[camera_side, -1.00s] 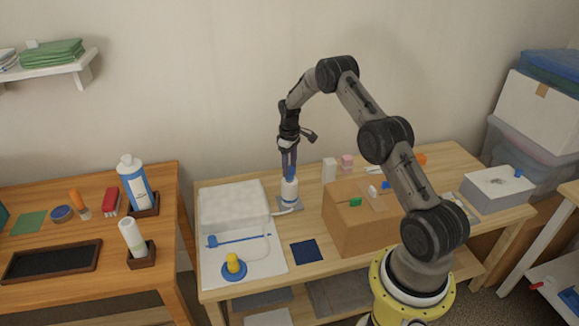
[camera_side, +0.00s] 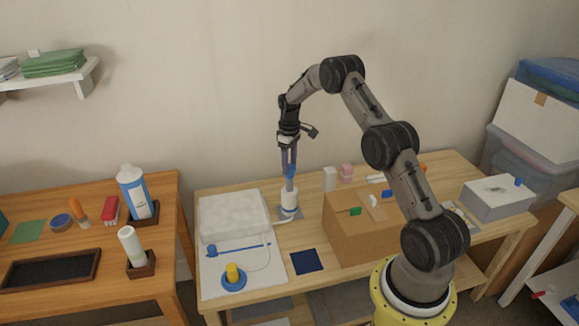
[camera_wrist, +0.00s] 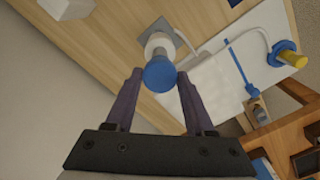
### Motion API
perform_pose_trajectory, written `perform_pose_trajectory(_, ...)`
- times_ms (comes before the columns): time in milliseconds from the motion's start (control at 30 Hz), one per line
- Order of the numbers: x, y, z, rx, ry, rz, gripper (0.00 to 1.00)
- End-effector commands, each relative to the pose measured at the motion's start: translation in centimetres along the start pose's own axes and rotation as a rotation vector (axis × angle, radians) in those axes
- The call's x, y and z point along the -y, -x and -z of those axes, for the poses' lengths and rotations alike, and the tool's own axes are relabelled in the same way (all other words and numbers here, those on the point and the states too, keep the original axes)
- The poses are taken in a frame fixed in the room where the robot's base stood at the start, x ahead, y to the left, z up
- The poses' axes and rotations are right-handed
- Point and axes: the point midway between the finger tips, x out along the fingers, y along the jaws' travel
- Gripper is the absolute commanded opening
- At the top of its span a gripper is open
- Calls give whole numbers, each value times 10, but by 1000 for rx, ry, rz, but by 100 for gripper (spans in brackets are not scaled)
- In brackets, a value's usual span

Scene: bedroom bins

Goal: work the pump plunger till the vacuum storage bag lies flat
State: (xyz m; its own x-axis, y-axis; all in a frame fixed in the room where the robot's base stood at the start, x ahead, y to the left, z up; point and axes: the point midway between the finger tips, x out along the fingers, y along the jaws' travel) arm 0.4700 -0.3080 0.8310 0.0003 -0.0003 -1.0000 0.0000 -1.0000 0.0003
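The vacuum storage bag (camera_side: 234,213) is a pale, puffy, block-shaped bundle at the back left of the table, still thick. The pump (camera_side: 289,200) is a white cylinder on a grey base plate beside it. Its blue plunger knob (camera_side: 290,171) stands above the body. In the wrist view the round blue knob (camera_wrist: 159,74) sits between the fingertips, over the white pump body (camera_wrist: 160,43). My gripper (camera_side: 289,168) points straight down and is shut on the knob. It also shows in the wrist view (camera_wrist: 160,75). A white hose (camera_wrist: 207,42) leads from the pump.
A cardboard box (camera_side: 360,230) stands right of the pump. A dark blue square (camera_side: 306,257) lies in front.

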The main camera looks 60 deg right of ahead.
Motion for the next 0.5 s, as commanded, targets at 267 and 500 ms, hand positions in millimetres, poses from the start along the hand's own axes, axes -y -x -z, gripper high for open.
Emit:
perform_pose_trajectory(267,0,-1,0,1,0,1,83)
perform_pose_trajectory(500,0,3,0,-1,0,0,83)
